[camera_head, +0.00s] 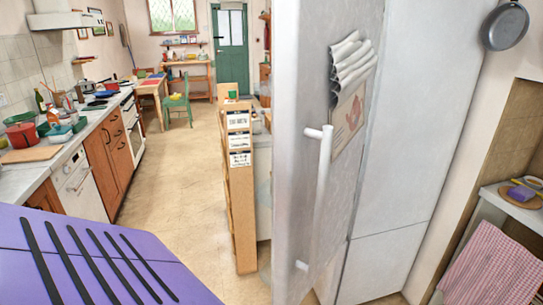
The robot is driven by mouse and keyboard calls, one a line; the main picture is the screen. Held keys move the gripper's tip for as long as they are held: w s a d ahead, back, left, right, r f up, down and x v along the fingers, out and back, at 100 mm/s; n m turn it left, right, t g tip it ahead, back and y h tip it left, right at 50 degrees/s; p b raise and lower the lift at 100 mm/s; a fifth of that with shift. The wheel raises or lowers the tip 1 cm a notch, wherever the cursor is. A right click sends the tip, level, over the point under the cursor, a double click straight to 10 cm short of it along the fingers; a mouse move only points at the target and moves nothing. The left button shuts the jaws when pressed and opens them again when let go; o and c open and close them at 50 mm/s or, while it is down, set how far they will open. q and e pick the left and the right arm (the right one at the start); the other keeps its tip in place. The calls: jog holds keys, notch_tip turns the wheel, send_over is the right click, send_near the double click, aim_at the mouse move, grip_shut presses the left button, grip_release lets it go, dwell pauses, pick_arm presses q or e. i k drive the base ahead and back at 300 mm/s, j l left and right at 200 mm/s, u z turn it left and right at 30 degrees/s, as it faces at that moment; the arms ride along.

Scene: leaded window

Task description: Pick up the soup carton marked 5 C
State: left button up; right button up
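I see no soup carton marked 5 C in the head view. A tall grey fridge (420,130) fills the middle and right, with a white vertical handle (323,190) on its near face. I cannot see inside the fridge, and it hides what lies behind it. Neither of my grippers shows.
A counter (20,178) with pots, a cutting board (30,154) and small items runs along the left. A wooden shelf end (241,190) with labels stands left of the fridge. Bare floor (185,190) lies between. A green chair (178,100) and table stand farther back.

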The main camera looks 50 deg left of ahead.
aim_at(53, 114)
jog(key=u, duration=3)
jog(key=i+l+z, duration=0.25)
jog(key=i, duration=0.6)
jog(key=i+z, duration=0.25)
jog(key=i, duration=2.25)
jog(key=i+u, duration=0.1)
jog(key=i, duration=0.4)
jog(key=i+l+u, duration=0.15)
jog(key=i, duration=0.35)
jog(key=i+l+u, duration=0.1)
jog(key=i, duration=0.4)
